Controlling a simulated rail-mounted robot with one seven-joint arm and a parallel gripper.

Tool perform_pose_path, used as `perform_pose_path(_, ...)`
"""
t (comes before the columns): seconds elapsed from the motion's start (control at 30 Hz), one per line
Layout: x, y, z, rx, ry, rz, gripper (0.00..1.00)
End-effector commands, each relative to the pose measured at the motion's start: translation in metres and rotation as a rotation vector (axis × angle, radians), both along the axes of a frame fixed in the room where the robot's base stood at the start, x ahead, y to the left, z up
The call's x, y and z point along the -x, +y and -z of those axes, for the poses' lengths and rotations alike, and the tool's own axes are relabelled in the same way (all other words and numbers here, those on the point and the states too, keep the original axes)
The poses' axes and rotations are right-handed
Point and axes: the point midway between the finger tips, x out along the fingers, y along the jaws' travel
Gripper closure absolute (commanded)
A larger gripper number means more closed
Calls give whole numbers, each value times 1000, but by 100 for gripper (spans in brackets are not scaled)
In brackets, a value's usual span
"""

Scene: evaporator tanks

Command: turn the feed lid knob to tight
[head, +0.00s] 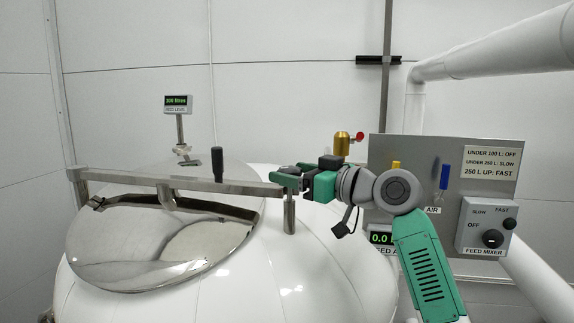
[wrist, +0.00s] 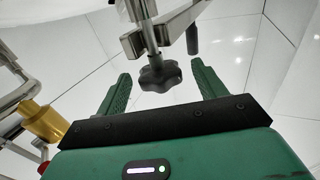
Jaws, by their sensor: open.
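The feed lid knob (wrist: 157,77) is a black lobed knob on a metal threaded rod, seen in the wrist view. My gripper (wrist: 160,72) is open, with one green finger on each side of the knob and visible gaps to both. I cannot tell how far beyond the fingertips the knob lies. In the head view my gripper (head: 280,180) is at the right end of the steel lid bar (head: 130,182), and the knob is not clearly visible there. The domed steel lid (head: 165,245) lies on the white tank (head: 310,265), under the bar.
An upright black handle (head: 217,163) stands on the bar. A steel post (head: 290,215) is below my gripper. A brass valve with a red knob (head: 343,144) is behind. The grey mixer panel (head: 430,160) and a white pipe (head: 500,45) are at right. A level display (head: 177,104) stands behind.

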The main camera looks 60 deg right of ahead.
Motion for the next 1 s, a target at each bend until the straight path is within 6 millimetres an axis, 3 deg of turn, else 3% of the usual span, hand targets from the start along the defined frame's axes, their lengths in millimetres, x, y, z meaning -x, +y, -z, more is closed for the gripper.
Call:
perform_pose_path(0.13,-14,-3,-1,-1,0,0,30)
perform_pose_path(0.4,-17,-3,0,0,-1,1,30)
perform_pose_path(0.63,-17,-3,0,0,-1,1,73)
perform_pose_path(1.0,-18,-2,1,2,-2,74,74)
